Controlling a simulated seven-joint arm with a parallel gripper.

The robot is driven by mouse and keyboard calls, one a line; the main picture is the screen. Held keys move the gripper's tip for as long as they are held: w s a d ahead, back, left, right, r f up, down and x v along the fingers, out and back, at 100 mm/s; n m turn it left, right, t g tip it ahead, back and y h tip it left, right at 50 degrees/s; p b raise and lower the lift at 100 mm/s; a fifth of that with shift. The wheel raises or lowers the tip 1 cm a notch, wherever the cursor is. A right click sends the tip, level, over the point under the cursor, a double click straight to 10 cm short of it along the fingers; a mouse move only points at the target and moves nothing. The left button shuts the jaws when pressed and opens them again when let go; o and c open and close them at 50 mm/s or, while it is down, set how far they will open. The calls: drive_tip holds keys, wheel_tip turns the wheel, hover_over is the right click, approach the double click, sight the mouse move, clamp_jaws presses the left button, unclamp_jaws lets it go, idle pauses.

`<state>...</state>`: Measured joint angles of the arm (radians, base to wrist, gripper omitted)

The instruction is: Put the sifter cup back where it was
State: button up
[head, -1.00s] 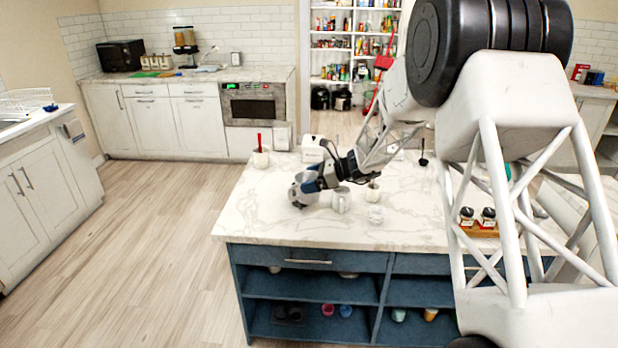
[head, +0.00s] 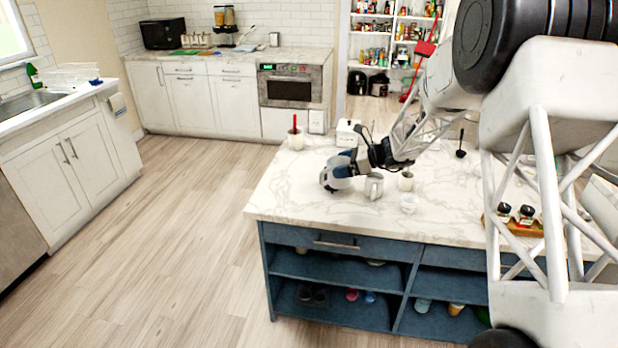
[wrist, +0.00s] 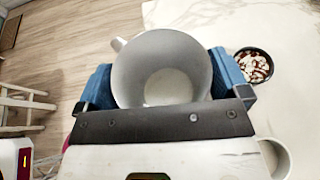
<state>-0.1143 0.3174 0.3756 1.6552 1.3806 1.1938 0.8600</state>
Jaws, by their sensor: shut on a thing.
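The sifter cup, a light grey, empty, open-topped cup (wrist: 160,72) with a small handle at its upper left, sits between the blue fingers of my gripper (wrist: 162,85) in the wrist view. The fingers are shut on it from both sides. In the head view my gripper (head: 341,170) holds the cup (head: 330,183) over the left part of the marble-topped island (head: 290,195). I cannot tell whether the cup's base touches the top.
A white mug (head: 374,187), a second cup (head: 405,182) and a small clear glass (head: 408,204) stand right of my gripper. A crock with a red utensil (head: 296,141) stands behind. Open shelves (head: 345,273) lie below. Floor (head: 180,250) is clear on the left.

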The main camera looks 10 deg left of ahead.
drive_tip(key=a+f+n+g, duration=0.5)
drive_tip(key=a+f, duration=0.2)
drive_tip(key=a, duration=0.5)
drive_tip(key=shift+w+a+f+g+h, duration=0.25)
drive_tip(key=shift+w+a+g+h, duration=0.1)
drive_tip(key=shift+a+g+h, duration=0.05)
drive_tip(key=shift+w, duration=0.1)
drive_tip(key=w+a, duration=0.3)
drive_tip(key=w, duration=0.4)
drive_tip(key=w+a+f, duration=0.1)
drive_tip(key=w+a, duration=0.2)
drive_tip(key=w, duration=0.4)
drive_tip(key=shift+w+a+f, duration=0.25)
drive_tip(key=shift+f, duration=0.1)
drive_tip(key=shift+f, duration=1.65)
drive_tip(key=shift+f, duration=0.15)
drive_tip(key=o, duration=0.6)
